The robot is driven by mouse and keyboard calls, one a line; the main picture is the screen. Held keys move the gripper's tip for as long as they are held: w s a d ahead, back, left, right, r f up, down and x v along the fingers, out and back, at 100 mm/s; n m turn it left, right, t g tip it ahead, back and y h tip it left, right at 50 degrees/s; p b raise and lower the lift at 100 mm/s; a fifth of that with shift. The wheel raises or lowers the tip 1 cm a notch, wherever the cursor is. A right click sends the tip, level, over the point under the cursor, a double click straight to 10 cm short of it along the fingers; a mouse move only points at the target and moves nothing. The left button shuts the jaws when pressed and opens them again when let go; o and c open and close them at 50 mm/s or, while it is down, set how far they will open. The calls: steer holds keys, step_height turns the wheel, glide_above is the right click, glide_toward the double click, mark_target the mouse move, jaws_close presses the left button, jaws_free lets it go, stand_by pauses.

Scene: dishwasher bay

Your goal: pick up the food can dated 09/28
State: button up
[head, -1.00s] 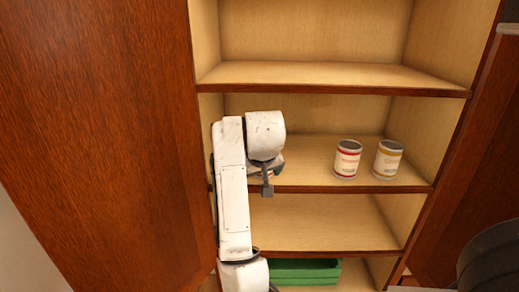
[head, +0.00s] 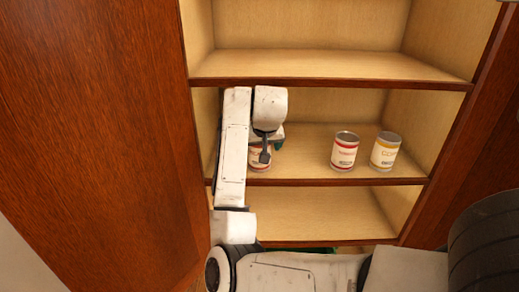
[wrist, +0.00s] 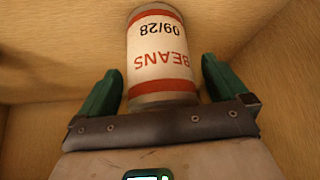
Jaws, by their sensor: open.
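The food can dated 09/28 (wrist: 160,50) fills the top middle of the wrist view. It is white with red bands and reads "BEANS" and "09/28" upside down. My gripper (wrist: 162,80) is open, with one green finger on each side of the can's near end and a visible gap at both sides. In the head view my gripper (head: 265,150) is at the left of the middle shelf. The can (head: 258,168) shows only in part there, mostly hidden behind the gripper.
A red-banded can (head: 345,150) and a yellow-banded can (head: 385,151) stand to the right on the same shelf (head: 305,165). The upper shelf board (head: 330,67) is above my arm. A wooden door (head: 90,130) stands close on the left.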

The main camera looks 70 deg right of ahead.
steer(key=shift+d+f, duration=0.1)
steer(key=shift+f, duration=0.1)
steer(key=shift+c, duration=0.5)
steer(key=c, duration=1.2)
